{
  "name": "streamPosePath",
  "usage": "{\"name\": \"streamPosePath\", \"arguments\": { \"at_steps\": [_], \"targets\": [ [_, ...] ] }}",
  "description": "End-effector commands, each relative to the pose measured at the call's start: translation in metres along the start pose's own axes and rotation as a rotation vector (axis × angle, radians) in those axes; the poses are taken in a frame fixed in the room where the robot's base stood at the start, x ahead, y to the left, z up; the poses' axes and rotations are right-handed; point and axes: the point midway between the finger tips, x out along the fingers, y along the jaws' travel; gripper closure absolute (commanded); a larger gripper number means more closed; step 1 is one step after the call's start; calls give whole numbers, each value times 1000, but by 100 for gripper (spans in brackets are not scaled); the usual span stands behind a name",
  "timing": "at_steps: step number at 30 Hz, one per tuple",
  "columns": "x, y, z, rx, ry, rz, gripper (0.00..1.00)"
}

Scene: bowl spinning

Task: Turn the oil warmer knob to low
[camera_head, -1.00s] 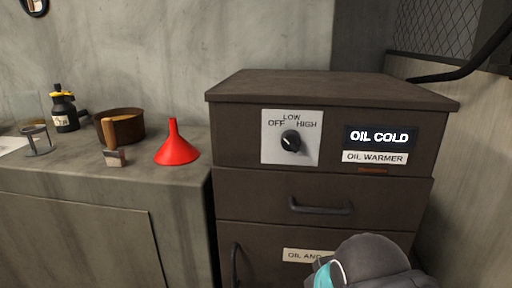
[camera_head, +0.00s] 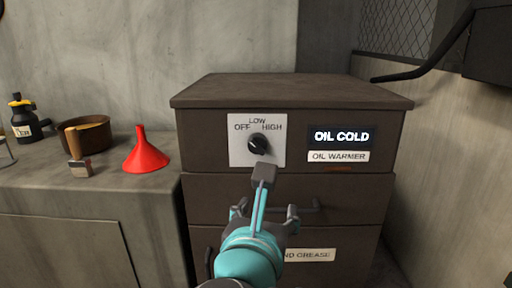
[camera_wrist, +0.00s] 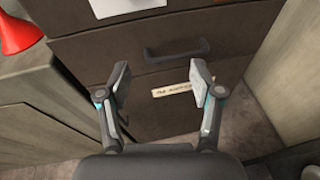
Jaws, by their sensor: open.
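The oil warmer knob (camera_head: 259,145) is a round black dial on a white plate (camera_head: 238,155) marked OFF, LOW and HIGH. Its pointer seems turned to the upper left, toward OFF. A lit sign (camera_head: 341,137) beside it reads OIL COLD, above an OIL WARMER label (camera_head: 338,156). My gripper (camera_head: 265,195) is below the knob, in front of the drawers, and apart from the knob. In the wrist view my gripper (camera_wrist: 158,88) is open and empty, its two fingers spread before the lower drawers. The knob is outside the wrist view; only the plate's lower edge (camera_wrist: 125,8) shows.
The brown cabinet (camera_head: 290,90) has a drawer handle (camera_head: 312,207) near my gripper. A red funnel (camera_head: 146,152), a brown pot (camera_head: 90,132), a brush (camera_head: 78,160) and a black bottle (camera_head: 24,120) stand on the left counter. A dark pipe (camera_head: 420,72) runs at upper right.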

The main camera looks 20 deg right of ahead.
Motion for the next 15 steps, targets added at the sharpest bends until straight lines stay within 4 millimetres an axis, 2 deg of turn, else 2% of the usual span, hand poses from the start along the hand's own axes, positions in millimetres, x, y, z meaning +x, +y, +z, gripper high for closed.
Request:
{"name": "streamPosePath", "arguments": {
  "at_steps": [3, 6, 10, 15],
  "targets": [
    [-16, 16, 26, -144, -125, 58, 35],
    [-26, 24, 40, -217, -196, 78, 35],
    [-31, 27, 49, -257, -240, 87, 35],
    [-27, 28, 52, -263, -246, 83, 35]
  ]
}}
